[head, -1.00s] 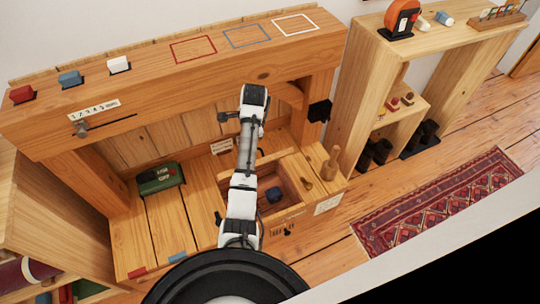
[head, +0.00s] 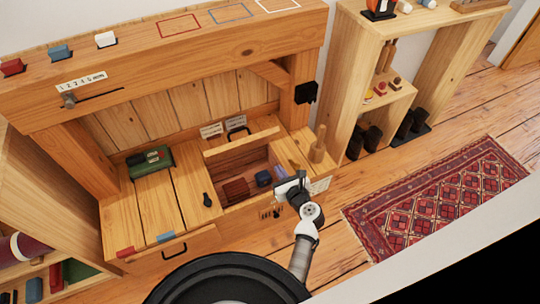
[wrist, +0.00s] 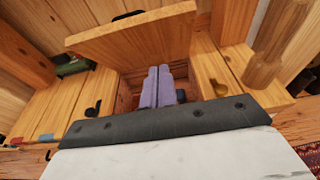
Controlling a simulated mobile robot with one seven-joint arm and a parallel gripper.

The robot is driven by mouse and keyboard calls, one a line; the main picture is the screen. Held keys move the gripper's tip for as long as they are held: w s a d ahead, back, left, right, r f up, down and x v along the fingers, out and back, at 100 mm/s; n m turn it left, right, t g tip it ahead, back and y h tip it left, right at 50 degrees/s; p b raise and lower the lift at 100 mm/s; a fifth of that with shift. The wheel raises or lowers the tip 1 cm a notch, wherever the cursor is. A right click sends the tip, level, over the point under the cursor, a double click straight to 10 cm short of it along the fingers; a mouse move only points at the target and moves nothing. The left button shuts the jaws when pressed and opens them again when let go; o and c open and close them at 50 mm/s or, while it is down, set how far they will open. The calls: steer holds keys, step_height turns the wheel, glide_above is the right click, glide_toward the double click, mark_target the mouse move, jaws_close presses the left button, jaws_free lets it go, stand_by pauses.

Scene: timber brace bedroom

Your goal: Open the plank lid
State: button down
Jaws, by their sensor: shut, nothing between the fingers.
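The plank lid (head: 243,139) is a light wood board at the back of an open compartment in the bench. It stands raised and tilted, with a dark handle (head: 236,123) at its top. In the wrist view the lid (wrist: 130,35) rises beyond my fingers. The opening shows a dark red block (head: 235,189) and a blue object (head: 264,178) inside. My gripper (head: 281,172) is over the right front of the opening, apart from the lid. Its purple fingers (wrist: 157,80) are together and empty, and they hide part of the compartment.
A black latch-like piece (head: 207,200) lies left of the opening. A wooden peg (head: 319,145) stands to its right. A green box (head: 150,161) sits on the bench's left. The heavy beam (head: 190,75) overhangs the back. A shelf (head: 345,85) and rug (head: 440,195) are at right.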

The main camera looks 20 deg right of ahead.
glide_toward(261, 138)
step_height(261, 138, down, 5)
steer(key=w, duration=0.4)
steer(key=w+r, duration=0.1)
steer(key=w+p, duration=0.1)
steer(key=shift+a+r, duration=0.2)
steer(key=shift+r, duration=0.1)
steer(key=shift+w+r, duration=0.1)
steer(key=shift+w, duration=0.15)
steer(key=shift+r, duration=0.1)
steer(key=shift+w+r+p, duration=0.4)
steer(key=shift+r+p, duration=0.1)
steer(key=shift+p, duration=0.4)
steer(key=shift+g, duration=0.6)
steer(key=w+r+p, duration=0.1)
steer(key=w, duration=0.1)
steer(key=w+r+p, duration=0.1)
steer(key=w+p, duration=0.1)
steer(key=w+r+p, duration=0.1)
steer(key=w+p, duration=0.1)
steer(key=shift+a+r, duration=0.15)
steer(key=shift+r, duration=0.2)
steer(key=w+r+b, duration=0.2)
steer(key=w+b, duration=0.1)
steer(key=w, duration=0.7)
steer(key=shift+w, duration=0.3)
steer(key=shift+s+a, duration=0.15)
